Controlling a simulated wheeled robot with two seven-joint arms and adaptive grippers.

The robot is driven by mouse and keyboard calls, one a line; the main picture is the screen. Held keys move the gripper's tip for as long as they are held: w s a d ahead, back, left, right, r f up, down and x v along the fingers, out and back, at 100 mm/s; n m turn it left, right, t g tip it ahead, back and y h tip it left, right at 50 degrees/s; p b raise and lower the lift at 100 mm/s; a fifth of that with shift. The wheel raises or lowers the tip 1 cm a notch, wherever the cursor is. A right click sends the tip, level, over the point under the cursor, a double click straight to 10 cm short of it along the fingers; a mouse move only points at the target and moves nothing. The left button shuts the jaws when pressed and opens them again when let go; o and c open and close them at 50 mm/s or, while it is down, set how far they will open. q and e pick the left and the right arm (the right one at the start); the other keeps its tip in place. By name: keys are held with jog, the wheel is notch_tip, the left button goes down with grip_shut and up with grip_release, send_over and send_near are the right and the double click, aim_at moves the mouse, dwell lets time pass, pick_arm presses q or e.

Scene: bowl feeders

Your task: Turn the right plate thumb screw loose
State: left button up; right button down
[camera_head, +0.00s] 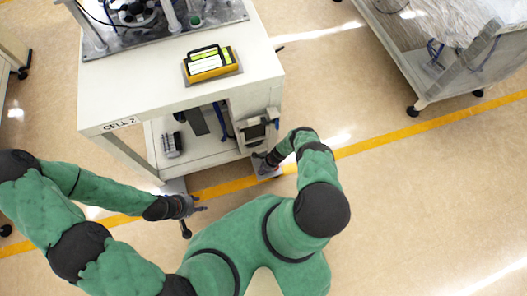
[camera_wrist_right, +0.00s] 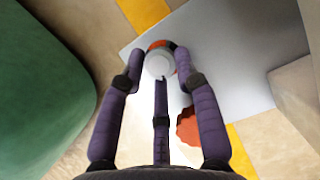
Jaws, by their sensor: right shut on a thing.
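The plate (camera_wrist_right: 225,70) is a grey sheet in the right wrist view, low at the front of the cart. A round thumb screw (camera_wrist_right: 160,64) with a pale face and a dark, reddish rim sits at its edge. My right gripper (camera_wrist_right: 160,72) has its purple fingers closed around this screw. In the head view my right gripper (camera_head: 264,163) is at the cart's lower front corner and the screw is hidden there. A second reddish knob (camera_wrist_right: 187,126) shows to the lower right in the wrist view. My left gripper (camera_head: 196,206) is away from the cart's front, its fingers looking spread and empty.
A lower shelf (camera_head: 200,153) holds small parts. A wheeled cart with wrapped goods (camera_head: 440,50) is at upper right. Floor at right is clear.

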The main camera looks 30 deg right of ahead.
jog(key=shift+w+a+n+g, duration=0.1)
jog(key=shift+w+n+g, duration=0.25)
jog(key=shift+n, duration=0.55)
jog(key=shift+s, duration=0.1)
jog(key=c, duration=0.9)
grip_release()
jog(key=shift+c, duration=0.2)
jog(key=shift+r, duration=0.1)
jog(key=shift+v, duration=0.8)
jog(key=v, duration=1)
jog(key=shift+r, duration=0.1)
